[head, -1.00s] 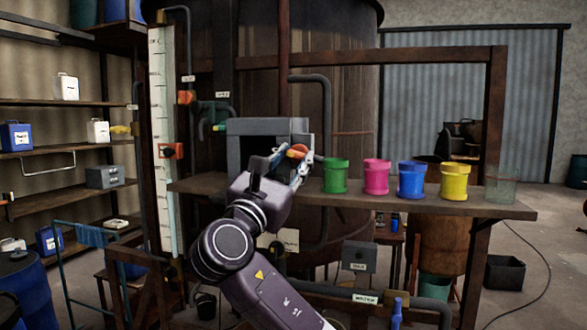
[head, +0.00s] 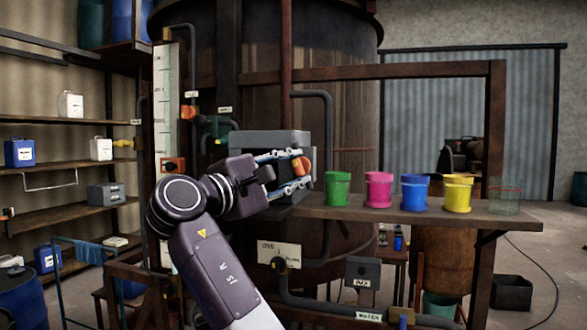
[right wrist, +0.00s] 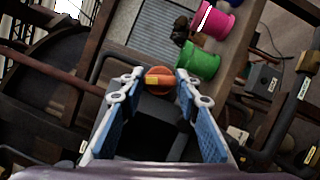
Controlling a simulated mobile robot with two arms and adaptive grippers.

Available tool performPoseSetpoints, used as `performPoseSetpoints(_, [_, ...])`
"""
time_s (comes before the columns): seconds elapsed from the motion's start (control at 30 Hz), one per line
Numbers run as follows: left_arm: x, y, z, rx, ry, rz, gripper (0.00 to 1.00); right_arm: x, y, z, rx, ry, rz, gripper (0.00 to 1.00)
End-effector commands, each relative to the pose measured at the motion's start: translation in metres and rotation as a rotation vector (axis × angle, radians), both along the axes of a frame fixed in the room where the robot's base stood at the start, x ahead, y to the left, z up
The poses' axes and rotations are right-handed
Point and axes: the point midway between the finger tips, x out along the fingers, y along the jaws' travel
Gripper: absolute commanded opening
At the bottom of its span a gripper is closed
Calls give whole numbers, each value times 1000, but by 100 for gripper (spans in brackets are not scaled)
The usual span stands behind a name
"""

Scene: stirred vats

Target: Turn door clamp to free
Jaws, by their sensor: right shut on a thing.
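The door clamp shows as an orange knob (head: 307,164) at the right side of a grey box (head: 262,139) standing on the wooden shelf. In the right wrist view the knob (right wrist: 162,86) is round with a yellow mark. My right gripper (head: 301,168) reaches across the box from the left, its blue-padded fingers above and below the knob. In the right wrist view the gripper (right wrist: 160,76) has its fingertips on both sides of the knob, shut on it. The hand and fingers hide much of the box front. My left gripper is not in view.
Green (head: 338,190), pink (head: 378,190), blue (head: 414,193) and yellow (head: 457,194) pots and a clear glass (head: 504,197) line the shelf (head: 400,218) right of the box. A large brown vat (head: 350,110) stands behind. Pipes run below the shelf.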

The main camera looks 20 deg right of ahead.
Motion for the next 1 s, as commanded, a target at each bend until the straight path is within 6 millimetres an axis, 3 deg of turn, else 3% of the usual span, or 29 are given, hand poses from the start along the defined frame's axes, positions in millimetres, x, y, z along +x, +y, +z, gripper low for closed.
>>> performPoseSetpoints(0.43, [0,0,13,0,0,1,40,0,1,2,242,-160,0,6])
performPoseSetpoints(1.0, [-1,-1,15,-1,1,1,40,0,0,0,300,-201,0,6])
